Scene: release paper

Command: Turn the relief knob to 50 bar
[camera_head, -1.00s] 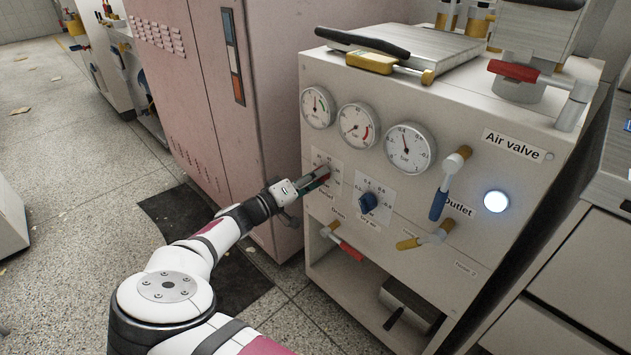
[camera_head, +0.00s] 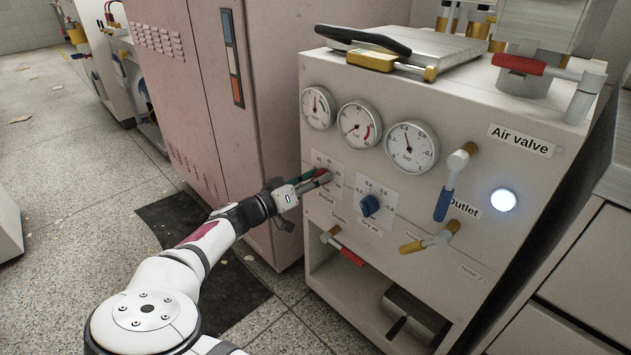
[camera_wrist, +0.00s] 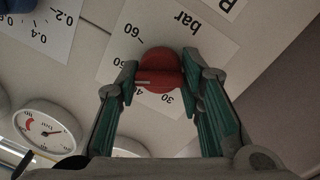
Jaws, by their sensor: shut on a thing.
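The red relief knob (camera_wrist: 158,62) sits on a white scale plate (camera_wrist: 205,42) in the wrist view, which sees the plate upside down. My gripper (camera_wrist: 158,78) is shut on the knob, with one finger on each side. A pale pointer line on the knob points left in that view. Marks for 60 and 30 can be read; those between are partly hidden by the left finger. In the head view the knob (camera_head: 322,173) is mostly covered by my gripper (camera_head: 323,179), at the upper left of the panel below the gauges.
A blue knob (camera_head: 370,206) on its own scale is close to the right. Three round gauges (camera_head: 358,126) are above. A red-handled valve (camera_head: 345,250) is below, and blue and yellow valve handles are right. A pink cabinet (camera_head: 215,90) stands close on the left.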

